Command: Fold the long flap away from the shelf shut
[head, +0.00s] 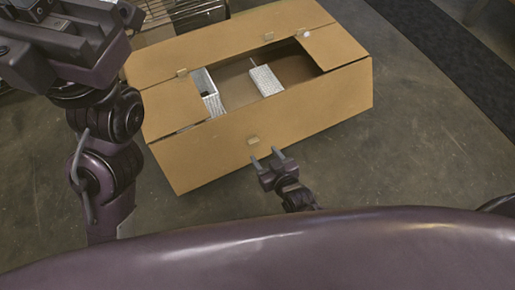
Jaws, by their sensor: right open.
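A cardboard box (165,165) stands on the floor in the middle. Its short right flap (332,46) and short left flap (172,105) lie folded inward. The long far flap (220,46), on the shelf side, also appears folded inward. The long near flap (290,115), away from the shelf, appears swung outward on my side with a small tab on it; the opening shows uncovered. My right gripper (268,159) is open and empty, just in front of the near side by that tab. My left gripper (45,25) is high at the upper left, apart from the box; its fingers are unclear.
Inside the box are a white ribbed piece (207,92) at the left and a white patterned block (265,80) in the middle. A wire shelf (180,14) stands behind the box. Floor is clear to the right.

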